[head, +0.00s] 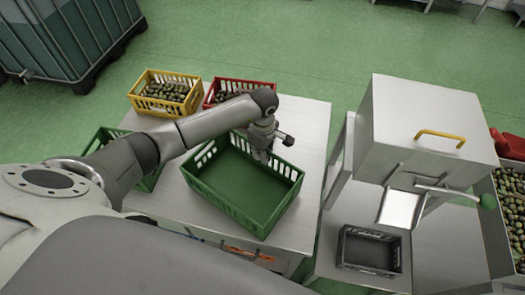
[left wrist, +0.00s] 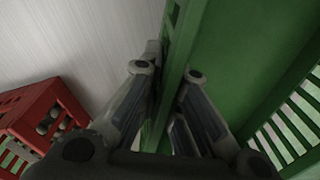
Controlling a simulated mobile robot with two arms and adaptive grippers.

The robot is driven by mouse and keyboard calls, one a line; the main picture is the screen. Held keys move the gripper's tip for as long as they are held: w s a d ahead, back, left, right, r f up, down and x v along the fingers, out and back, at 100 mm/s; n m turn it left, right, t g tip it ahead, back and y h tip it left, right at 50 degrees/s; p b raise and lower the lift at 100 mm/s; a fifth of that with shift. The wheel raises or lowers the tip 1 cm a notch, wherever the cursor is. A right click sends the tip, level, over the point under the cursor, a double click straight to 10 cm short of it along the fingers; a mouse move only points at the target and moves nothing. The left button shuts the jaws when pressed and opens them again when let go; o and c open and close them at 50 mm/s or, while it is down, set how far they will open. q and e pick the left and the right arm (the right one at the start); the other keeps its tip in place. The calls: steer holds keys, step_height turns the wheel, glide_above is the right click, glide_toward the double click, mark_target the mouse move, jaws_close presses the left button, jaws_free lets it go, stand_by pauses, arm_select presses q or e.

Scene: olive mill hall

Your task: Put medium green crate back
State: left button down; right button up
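The medium green crate (head: 222,197) is empty and sits at the near right of the steel table in the head view. My left gripper (head: 262,150) reaches down onto its far wall. In the left wrist view the wall (left wrist: 182,45) runs between the two fingers of my left gripper (left wrist: 169,78), one finger on each side. They are close together and appear shut on it. Any lift of the crate off the table cannot be made out. My right gripper is not in view.
On the steel table (head: 312,130), yellow (head: 140,102) and red (head: 213,90) olive crates stand behind. Another green crate (head: 103,137) is partly hidden by my left arm. A steel machine (head: 425,115) and a dark crate (head: 370,235) are at right.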

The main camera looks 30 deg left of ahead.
arm_select(q)
steer(key=c, duration=2.1)
jaws_free()
steer(key=shift+f, duration=0.2)
steer(key=o, duration=0.5)
steer(key=shift+c, duration=0.2)
steer(key=shift+r, duration=0.15)
steer(key=shift+r, duration=0.15)
step_height(320, 180, up, 12)
steer(key=b, duration=0.4)
steer(key=shift+w, duration=0.15)
